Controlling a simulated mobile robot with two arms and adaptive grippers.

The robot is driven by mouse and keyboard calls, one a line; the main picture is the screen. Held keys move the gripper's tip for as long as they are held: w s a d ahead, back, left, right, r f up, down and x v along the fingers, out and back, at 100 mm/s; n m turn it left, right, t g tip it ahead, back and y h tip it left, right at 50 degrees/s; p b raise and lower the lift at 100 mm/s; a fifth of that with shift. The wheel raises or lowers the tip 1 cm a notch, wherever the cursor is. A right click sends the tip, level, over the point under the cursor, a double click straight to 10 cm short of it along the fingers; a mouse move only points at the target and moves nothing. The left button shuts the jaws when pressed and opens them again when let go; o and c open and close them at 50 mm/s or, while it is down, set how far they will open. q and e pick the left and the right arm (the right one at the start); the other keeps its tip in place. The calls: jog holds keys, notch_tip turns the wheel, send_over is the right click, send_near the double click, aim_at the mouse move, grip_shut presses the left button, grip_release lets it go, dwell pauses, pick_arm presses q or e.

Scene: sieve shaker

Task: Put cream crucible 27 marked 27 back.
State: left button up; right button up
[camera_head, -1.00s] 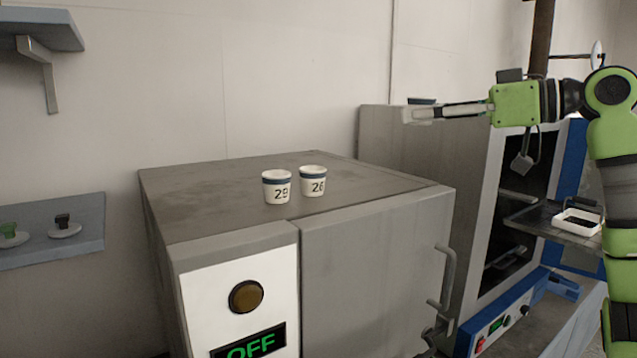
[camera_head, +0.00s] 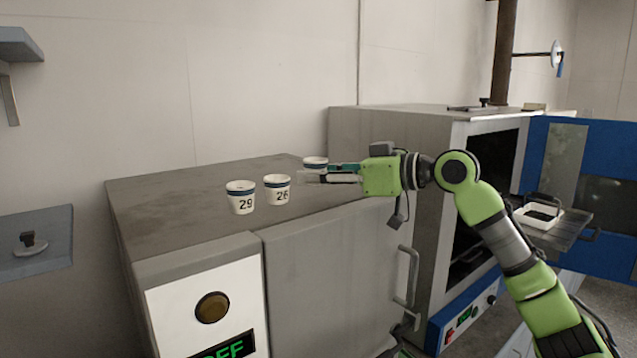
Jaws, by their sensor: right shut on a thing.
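A white-cream crucible with a blue band (camera_head: 315,163) is at the fingertips of my right gripper (camera_head: 318,174), which is shut on it. The fingers cover its lower part, so its number is hidden, and I cannot tell whether it touches the furnace top. Crucible 29 (camera_head: 241,198) and crucible 26 (camera_head: 277,190) stand upright in a row on the grey furnace top (camera_head: 180,205), to the left of the gripper. My left gripper is not in view.
The furnace front has a round button (camera_head: 212,308), a display reading OFF in part, and a shut door with a handle (camera_head: 408,275). An open oven (camera_head: 395,125) stands to the right, with a white tray (camera_head: 538,217) on its shelf. The furnace top's left side is clear.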

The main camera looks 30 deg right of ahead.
aim_at(369, 205)
jog(key=shift+f, duration=0.9)
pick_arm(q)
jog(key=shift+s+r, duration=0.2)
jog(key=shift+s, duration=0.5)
pick_arm(e)
jog(key=shift+s+f, duration=0.1)
jog(key=shift+f, duration=0.1)
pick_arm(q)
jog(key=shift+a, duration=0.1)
pick_arm(e)
jog(key=o, duration=1.1)
jog(key=shift+f, duration=0.1)
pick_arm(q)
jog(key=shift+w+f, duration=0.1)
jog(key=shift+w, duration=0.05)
pick_arm(e)
jog(key=shift+s+d, duration=0.1)
jog(key=shift+d, duration=0.05)
jog(key=b+v, duration=0.7)
jog(key=v, duration=0.3)
jog(key=shift+s+f, duration=0.1)
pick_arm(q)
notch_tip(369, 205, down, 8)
pick_arm(e)
jog(key=shift+s+d+r, duration=0.35)
jog(key=shift+s, duration=0.3)
